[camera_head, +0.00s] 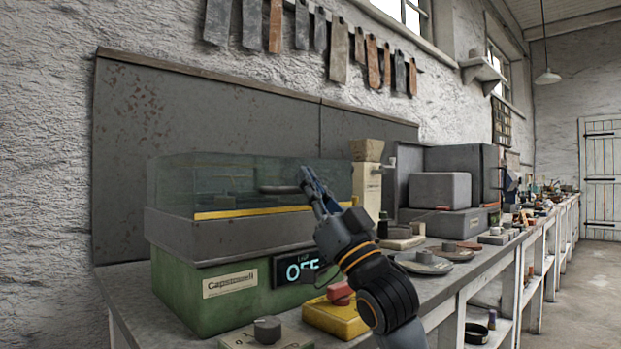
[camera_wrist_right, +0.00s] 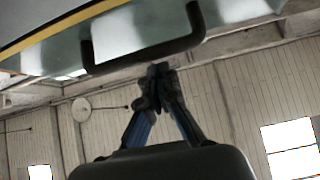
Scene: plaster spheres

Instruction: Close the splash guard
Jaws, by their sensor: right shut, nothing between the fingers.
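The splash guard (camera_head: 235,184) is a clear, greenish cover over the grey and green machine (camera_head: 215,290) on the bench. A yellow strip (camera_head: 265,211) runs along its lower front edge, close to the grey housing; I cannot tell whether a gap is left. Its dark bar handle (camera_head: 281,189) sticks out in front and also shows in the right wrist view (camera_wrist_right: 140,57). My right gripper (camera_head: 306,178) is shut and empty, with its fingertips (camera_wrist_right: 158,72) at the handle bar; touching or just short of it is unclear. My left gripper is out of view.
A lit display (camera_head: 299,268) reads OFF on the machine's front. A red button on a yellow box (camera_head: 337,312) stands below my right arm. A grey knob (camera_head: 267,329) is at the front. Grey blocks and round plates (camera_head: 424,262) fill the bench to the right.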

